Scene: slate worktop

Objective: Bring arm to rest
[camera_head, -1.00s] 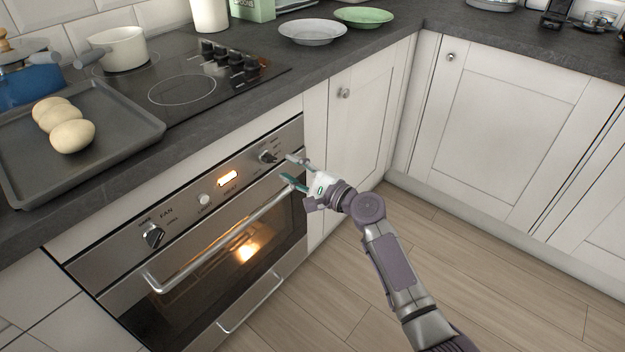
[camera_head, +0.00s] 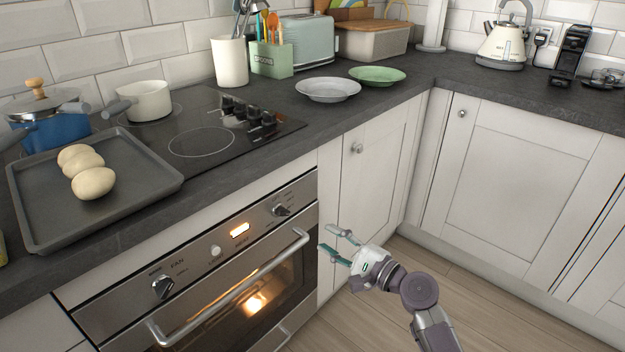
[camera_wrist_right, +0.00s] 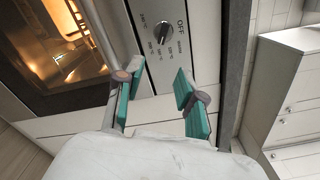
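My right gripper (camera_head: 337,243) is open and empty, in front of the white cabinet just right of the oven (camera_head: 215,285). Its two teal finger pads stand apart with nothing between them. In the right wrist view my gripper (camera_wrist_right: 155,97) is also open, with the oven's control knob (camera_wrist_right: 162,33) seen beyond the fingers. The oven handle (camera_head: 235,290) is close to the left of the gripper; they look apart in the head view. The oven door is shut and its light glows. My left gripper does not show in any view.
A dark tray (camera_head: 40,215) with three dough balls (camera_head: 93,183) lies on the worktop by the hob (camera_head: 200,142). A white saucepan (camera_head: 151,100), a grey plate (camera_head: 328,88) and a green plate (camera_head: 377,75) stand further back. The floor (camera_head: 455,260) right of the oven is clear.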

